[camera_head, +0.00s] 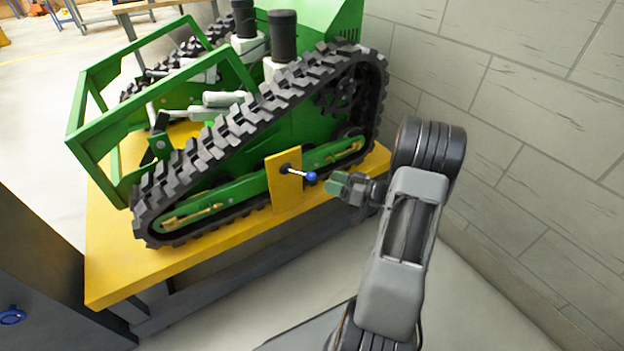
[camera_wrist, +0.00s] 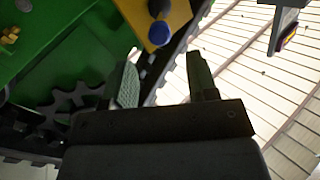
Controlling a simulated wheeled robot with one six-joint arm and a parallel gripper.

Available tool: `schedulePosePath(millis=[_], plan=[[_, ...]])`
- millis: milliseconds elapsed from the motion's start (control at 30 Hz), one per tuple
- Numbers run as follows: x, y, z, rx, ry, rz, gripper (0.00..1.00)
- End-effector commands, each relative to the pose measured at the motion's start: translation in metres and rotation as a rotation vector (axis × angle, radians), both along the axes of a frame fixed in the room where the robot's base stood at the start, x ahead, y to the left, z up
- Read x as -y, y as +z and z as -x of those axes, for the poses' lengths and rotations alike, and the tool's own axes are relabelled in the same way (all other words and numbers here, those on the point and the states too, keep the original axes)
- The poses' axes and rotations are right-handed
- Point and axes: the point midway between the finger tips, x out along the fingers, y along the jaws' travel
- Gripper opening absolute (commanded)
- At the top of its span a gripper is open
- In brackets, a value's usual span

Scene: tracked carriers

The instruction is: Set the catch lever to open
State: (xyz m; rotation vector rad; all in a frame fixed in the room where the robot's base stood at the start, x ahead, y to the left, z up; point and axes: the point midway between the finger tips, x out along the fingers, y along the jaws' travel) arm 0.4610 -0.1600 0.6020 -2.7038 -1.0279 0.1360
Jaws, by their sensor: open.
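The catch lever (camera_head: 299,174) is a short metal rod with a blue ball at its end. It sticks out from a yellow plate (camera_head: 284,190) on the side of the green tracked carrier (camera_head: 240,190). In the head view the lever points right and slightly down. My gripper (camera_head: 338,184) is just right of the blue ball, apart from it. In the wrist view the blue ball (camera_wrist: 160,33) shows ahead of my open, empty gripper (camera_wrist: 160,82), near the top. The lever's pivot is partly cut off at the top of the wrist view.
The carrier stands on a yellow-topped bench (camera_head: 125,265). A grey block wall (camera_head: 540,110) rises close at the right. A dark cabinet (camera_head: 40,270) with a blue handle stands at the lower left. Floor (camera_head: 450,290) shows between bench and wall.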

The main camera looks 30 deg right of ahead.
Motion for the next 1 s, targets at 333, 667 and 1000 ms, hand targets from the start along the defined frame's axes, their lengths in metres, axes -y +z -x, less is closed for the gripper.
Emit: schedulePosePath(millis=[333, 667, 1000], plan=[[-0.038, -0.002, -0.042, 0.001, 0.001, 0.002, 0.53], [-0.049, 0.0, -0.055, 0.0, -0.002, 0.001, 0.53], [-0.049, 0.0, -0.055, 0.0, -0.002, 0.001, 0.45]])
